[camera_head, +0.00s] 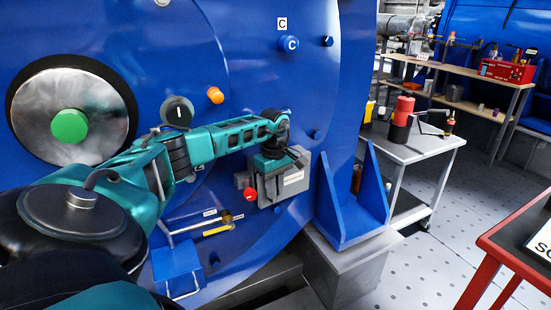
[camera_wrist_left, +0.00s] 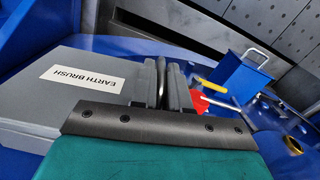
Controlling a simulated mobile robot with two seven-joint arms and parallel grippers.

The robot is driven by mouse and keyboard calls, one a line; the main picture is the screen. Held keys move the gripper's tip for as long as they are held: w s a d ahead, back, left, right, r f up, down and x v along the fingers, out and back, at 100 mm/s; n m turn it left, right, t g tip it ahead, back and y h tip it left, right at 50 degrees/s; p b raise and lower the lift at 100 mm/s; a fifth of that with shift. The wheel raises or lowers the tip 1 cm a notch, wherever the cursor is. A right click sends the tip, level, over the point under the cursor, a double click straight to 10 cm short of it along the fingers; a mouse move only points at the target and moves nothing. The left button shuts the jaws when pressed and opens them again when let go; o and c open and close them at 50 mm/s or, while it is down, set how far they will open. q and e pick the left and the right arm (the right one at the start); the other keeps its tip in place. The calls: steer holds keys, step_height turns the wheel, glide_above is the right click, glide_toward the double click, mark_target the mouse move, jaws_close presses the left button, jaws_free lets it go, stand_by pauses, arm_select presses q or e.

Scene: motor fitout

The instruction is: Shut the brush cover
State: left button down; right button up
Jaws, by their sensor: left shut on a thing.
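The grey brush cover (camera_head: 294,179) is on the blue motor face, with a white label on it. In the left wrist view the label reads EARTH BRUSH on the grey cover (camera_wrist_left: 45,105). A red knob (camera_head: 250,195) sits low on the left of the housing. My gripper hides part of the housing, and I cannot tell how far the cover stands open. My right gripper is not in view.
An orange knob (camera_head: 215,95) and a round black-rimmed plate (camera_head: 70,116) are on the motor face. A blue bracket (camera_head: 350,205) stands right of the cover. A grey trolley (camera_head: 425,150) stands farther right.

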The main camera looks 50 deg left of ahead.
arm_select(q)
steer(key=shift+r, duration=0.1)
steer(key=c, duration=1.2)
jaws_free()
steer(key=shift+d, duration=0.15)
